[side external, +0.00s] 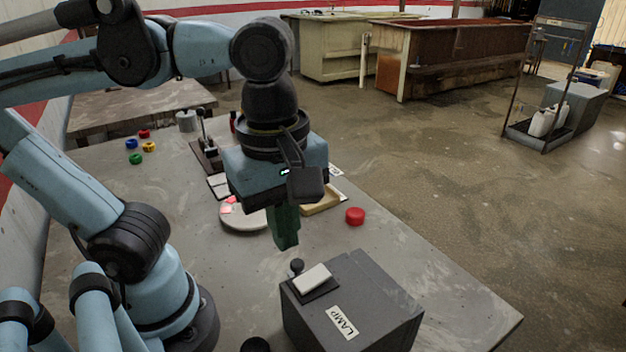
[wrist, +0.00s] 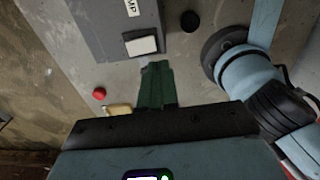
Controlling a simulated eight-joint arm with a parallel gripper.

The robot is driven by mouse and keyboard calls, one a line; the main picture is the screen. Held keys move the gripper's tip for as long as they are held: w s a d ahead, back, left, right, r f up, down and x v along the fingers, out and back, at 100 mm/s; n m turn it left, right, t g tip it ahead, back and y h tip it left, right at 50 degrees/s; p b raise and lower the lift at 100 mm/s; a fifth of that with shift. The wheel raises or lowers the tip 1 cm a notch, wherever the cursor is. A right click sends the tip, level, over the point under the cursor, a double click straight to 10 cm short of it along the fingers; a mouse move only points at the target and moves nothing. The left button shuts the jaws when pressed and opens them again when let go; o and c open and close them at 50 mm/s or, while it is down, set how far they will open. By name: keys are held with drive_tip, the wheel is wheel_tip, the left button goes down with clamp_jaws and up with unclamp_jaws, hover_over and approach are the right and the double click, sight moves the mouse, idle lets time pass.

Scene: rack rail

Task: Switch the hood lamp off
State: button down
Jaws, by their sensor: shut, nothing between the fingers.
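A dark grey box (side external: 370,305) with a white label reading LAMP stands at the table's near edge. The wrist view also shows the box (wrist: 90,30) and the white switch (wrist: 141,46). My gripper (side external: 286,243) has green fingers pointing down, shut and empty. It hangs just above and beyond the switch in the side view. In the wrist view the fingertips (wrist: 157,68) appear close to the switch's edge; I cannot tell whether they touch.
A red cylinder (side external: 354,215), a yellow tray (side external: 322,204) and a round pale plate (side external: 240,218) lie beyond my gripper. A black round piece (side external: 255,344) lies left of the box. Several small coloured rings (side external: 149,147) lie at the far left. Table right of the box is clear.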

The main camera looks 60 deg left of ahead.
wheel_tip(320, 180, up, 7)
drive_tip(key=s, duration=0.1)
drive_tip(key=shift+s, duration=0.1)
idle(0.4)
